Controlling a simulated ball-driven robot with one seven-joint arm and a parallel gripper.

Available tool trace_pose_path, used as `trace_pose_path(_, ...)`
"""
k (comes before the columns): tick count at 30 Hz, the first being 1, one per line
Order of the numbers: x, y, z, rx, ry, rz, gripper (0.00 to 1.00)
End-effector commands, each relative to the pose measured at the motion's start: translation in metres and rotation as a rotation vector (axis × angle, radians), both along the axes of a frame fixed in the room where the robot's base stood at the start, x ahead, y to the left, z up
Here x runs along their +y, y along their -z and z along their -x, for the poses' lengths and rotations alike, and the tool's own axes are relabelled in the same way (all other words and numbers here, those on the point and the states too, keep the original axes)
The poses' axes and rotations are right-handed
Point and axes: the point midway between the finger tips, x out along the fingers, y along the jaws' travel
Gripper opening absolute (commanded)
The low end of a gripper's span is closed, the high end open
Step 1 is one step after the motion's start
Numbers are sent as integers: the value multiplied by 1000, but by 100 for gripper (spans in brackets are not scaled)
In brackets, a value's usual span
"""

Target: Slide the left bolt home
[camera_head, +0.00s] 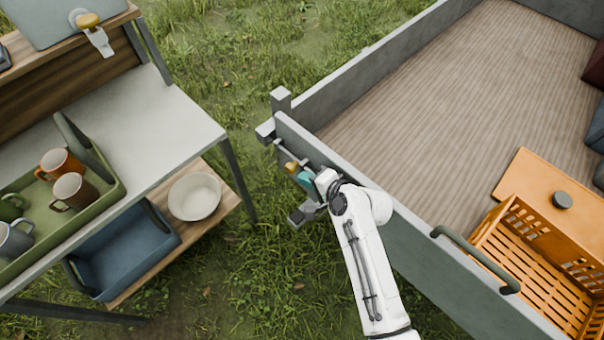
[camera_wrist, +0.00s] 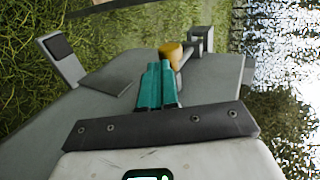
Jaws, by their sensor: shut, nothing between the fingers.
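The left bolt has a yellow-orange knob (camera_head: 291,167) and sits near the left end of the grey tailgate (camera_head: 400,236) of the trailer. In the wrist view the knob (camera_wrist: 171,55) is just beyond my fingertips, with a thin grey rod beside it running toward a grey bracket (camera_wrist: 201,38). My gripper (camera_head: 302,176) has teal fingers, shut together with nothing between them. In the wrist view the fingertips (camera_wrist: 159,66) are right beside the knob; I cannot tell whether they touch it. How far the rod sits in the bracket is not clear.
A grey corner post (camera_head: 281,100) stands at the tailgate's left end. A grey block (camera_head: 306,213) sticks out below my gripper. A curved handle (camera_head: 475,258) and an orange crate (camera_head: 535,262) are to the right. A table (camera_head: 170,115) with mugs stands left, with grass between.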

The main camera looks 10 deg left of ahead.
Motion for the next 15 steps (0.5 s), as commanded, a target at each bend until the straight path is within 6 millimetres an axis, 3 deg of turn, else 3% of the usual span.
trace_pose_path(6, 14, 5, -10, 1, -1, 0, 0)
trace_pose_path(15, 16, 5, -12, 1, 0, 1, 0)
